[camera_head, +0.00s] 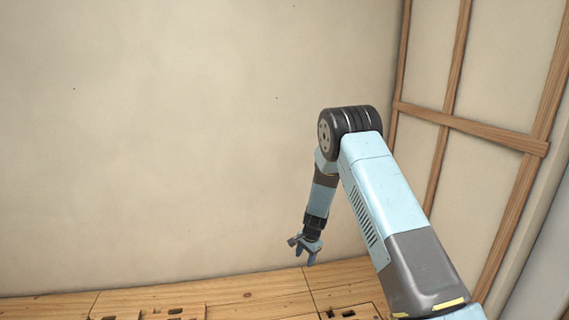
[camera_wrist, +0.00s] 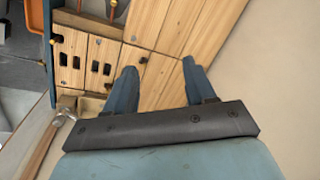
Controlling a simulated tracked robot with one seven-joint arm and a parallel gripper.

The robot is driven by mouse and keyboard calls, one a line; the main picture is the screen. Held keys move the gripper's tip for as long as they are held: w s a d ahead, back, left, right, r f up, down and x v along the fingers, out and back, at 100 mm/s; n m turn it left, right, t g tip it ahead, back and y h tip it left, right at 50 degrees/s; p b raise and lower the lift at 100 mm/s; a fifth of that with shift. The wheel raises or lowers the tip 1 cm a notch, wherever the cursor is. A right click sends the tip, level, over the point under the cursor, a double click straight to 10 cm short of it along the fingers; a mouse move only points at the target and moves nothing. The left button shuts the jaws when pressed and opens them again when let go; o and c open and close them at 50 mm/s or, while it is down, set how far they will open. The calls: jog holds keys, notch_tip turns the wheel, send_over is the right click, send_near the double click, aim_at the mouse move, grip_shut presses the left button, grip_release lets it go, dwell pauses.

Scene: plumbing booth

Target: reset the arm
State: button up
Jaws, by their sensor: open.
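My arm comes in from the lower right of the head view, bends at a dark elbow joint and hangs down. My gripper (camera_head: 307,255) is at its end, above the wooden surface (camera_head: 238,287) and in front of the plain wall. In the wrist view my gripper (camera_wrist: 157,82) shows two blue fingers spread apart, with nothing between them. The wooden boards (camera_wrist: 165,60) lie beyond the fingertips.
Slotted wooden pieces (camera_wrist: 88,64) lie left of the fingers in the wrist view. A hammer-like tool (camera_wrist: 57,130) is at the lower left, and an orange bin (camera_wrist: 20,35) at the upper left. A wood-framed wall (camera_head: 470,125) stands at the right of the head view.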

jog(key=s+d+r+n+t, duration=0.15)
jog(key=s+r, duration=0.35)
jog(key=r, duration=0.7)
jog(key=s+d+r+n, duration=0.25)
jog(key=s+r, duration=0.25)
jog(key=r, duration=0.7)
jog(key=s+d+r+n+t, duration=0.1)
jog(key=s+d+r, duration=0.25)
jog(key=r, duration=0.85)
jog(key=s+d+r+n, duration=0.1)
jog(key=s+r, duration=0.3)
jog(key=s, duration=0.6)
jog(key=s+d+r+n+t+h, duration=0.1)
jog(key=s+d+r, duration=0.3)
jog(key=s, duration=0.7)
jog(key=s+d+r+n, duration=0.2)
jog(key=s+d+r, duration=0.1)
jog(key=s, duration=0.8)
jog(key=shift+r+t+h, duration=0.3)
jog(key=shift+r+t, duration=0.05)
jog(key=shift+r, duration=0.05)
